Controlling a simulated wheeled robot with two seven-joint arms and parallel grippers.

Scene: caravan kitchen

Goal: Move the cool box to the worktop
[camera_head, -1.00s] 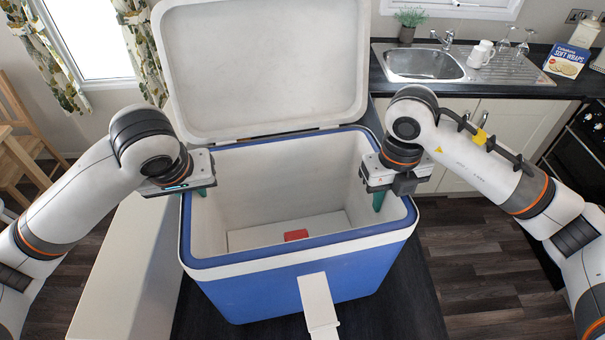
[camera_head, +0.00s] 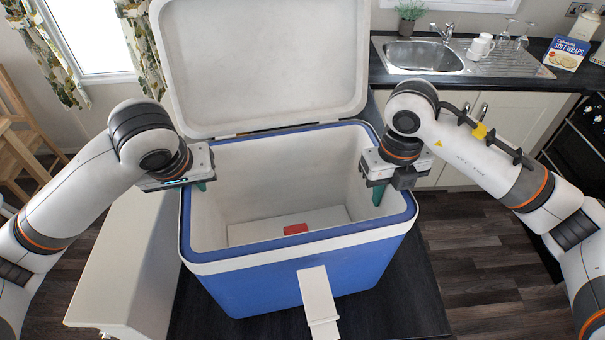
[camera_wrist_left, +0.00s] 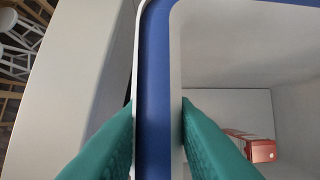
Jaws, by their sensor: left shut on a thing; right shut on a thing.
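The cool box (camera_head: 300,277) is blue with a white inside and stands upright in the middle of the head view. Its white lid (camera_head: 262,60) is open and tilted back. A white handle or latch piece (camera_head: 317,300) sticks out at its front. My left gripper (camera_head: 202,186) is shut on the left rim, one green finger inside and one outside; the left wrist view shows the blue rim (camera_wrist_left: 155,90) between them. My right gripper (camera_head: 378,194) is shut on the right rim. The worktop (camera_head: 470,80) with the sink is at the back right.
A small red thing (camera_head: 296,229) lies inside the box. A dark surface (camera_head: 400,305) is beneath the box; contact is hidden. A pale unit (camera_head: 125,265) stands close at left. A sink (camera_head: 425,55), mugs (camera_head: 481,44) and a wraps box (camera_head: 567,53) occupy the back worktop.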

